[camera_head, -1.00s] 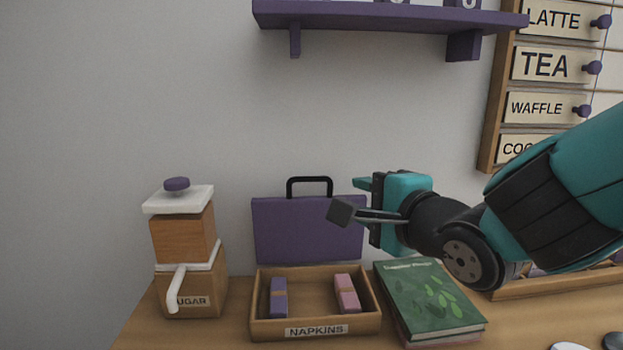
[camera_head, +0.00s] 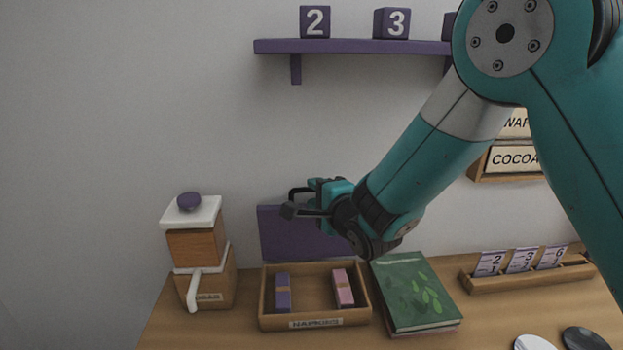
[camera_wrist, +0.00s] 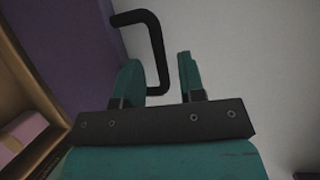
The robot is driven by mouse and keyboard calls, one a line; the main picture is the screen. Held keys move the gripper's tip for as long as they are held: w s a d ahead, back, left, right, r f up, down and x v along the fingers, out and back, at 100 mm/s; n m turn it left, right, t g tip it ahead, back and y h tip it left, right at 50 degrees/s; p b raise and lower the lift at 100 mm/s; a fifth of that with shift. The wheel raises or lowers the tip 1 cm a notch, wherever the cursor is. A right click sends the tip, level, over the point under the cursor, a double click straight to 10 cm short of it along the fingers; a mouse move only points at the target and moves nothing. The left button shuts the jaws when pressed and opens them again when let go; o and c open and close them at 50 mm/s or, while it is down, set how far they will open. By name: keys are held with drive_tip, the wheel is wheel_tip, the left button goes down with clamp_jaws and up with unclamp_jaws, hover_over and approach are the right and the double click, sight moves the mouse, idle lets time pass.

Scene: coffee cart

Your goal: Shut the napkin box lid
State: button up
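The wooden napkin box (camera_head: 270,322) stands on the counter with its purple lid (camera_head: 283,243) raised upright at the back. A purple napkin bundle (camera_head: 283,295) and a pink one (camera_head: 343,290) lie inside. My gripper (camera_head: 303,200) is at the lid's top edge and hides part of it. In the wrist view, the lid (camera_wrist: 75,50) is at the left and its black handle (camera_wrist: 157,50) reaches in between the two fingers of my gripper (camera_wrist: 160,70). The fingers stand apart with gaps beside the handle bar. I cannot tell whether either touches it.
A sugar dispenser (camera_head: 195,250) stands left of the box. A wooden card rack (camera_head: 530,277) is further right, near two round discs (camera_head: 535,343). A purple shelf (camera_head: 350,47) with number blocks is above.

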drive_tip(key=shift+x, duration=1.25)
clamp_jaws()
drive_tip(key=shift+s+f, duration=0.1)
